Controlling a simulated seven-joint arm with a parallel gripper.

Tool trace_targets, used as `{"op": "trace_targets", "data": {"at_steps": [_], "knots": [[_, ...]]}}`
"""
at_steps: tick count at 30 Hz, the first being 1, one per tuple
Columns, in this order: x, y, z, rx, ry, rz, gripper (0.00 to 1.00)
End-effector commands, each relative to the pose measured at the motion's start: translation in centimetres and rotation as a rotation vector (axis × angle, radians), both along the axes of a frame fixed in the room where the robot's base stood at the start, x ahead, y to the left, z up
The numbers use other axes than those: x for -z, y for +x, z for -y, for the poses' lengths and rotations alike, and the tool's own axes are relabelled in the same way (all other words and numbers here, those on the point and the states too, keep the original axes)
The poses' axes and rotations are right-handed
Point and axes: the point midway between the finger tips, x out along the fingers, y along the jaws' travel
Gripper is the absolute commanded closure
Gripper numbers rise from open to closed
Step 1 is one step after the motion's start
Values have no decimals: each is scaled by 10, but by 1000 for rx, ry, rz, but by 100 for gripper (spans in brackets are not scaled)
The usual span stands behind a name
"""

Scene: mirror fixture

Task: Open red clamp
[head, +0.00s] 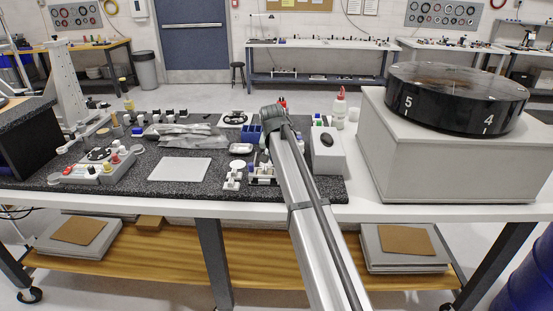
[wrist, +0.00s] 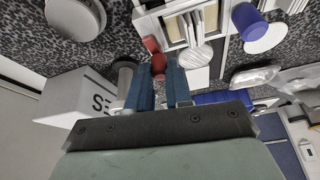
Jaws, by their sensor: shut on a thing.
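The red clamp (wrist: 157,62) shows in the wrist view at the tips of my gripper (wrist: 160,76). The two blue fingers are close together with the red part held between their tips, and the fingers hide some of it. In the head view my arm reaches over the dark speckled table mat, and my gripper's fingers are hidden behind the arm's end. A small red piece (head: 283,102) shows just beyond the arm's end; I cannot tell whether it is the clamp.
A white fixture with a round ribbed disc (wrist: 196,53) is beside the clamp. A blue knob (wrist: 246,20) and a metal cylinder (wrist: 124,76) are close by. A white box (head: 328,150) stands right of my arm. A large box (head: 440,165) bears a black numbered dial (head: 455,95).

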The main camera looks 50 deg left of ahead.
Motion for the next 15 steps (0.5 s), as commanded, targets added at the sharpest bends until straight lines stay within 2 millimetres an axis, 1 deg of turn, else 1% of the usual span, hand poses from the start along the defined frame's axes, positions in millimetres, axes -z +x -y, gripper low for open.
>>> {"op": "trace_targets", "data": {"at_steps": [6, 15], "knots": [[0, 1, 1, 88, -1, -1, 100], [0, 2, 1, 132, -1, -2, 100]]}}
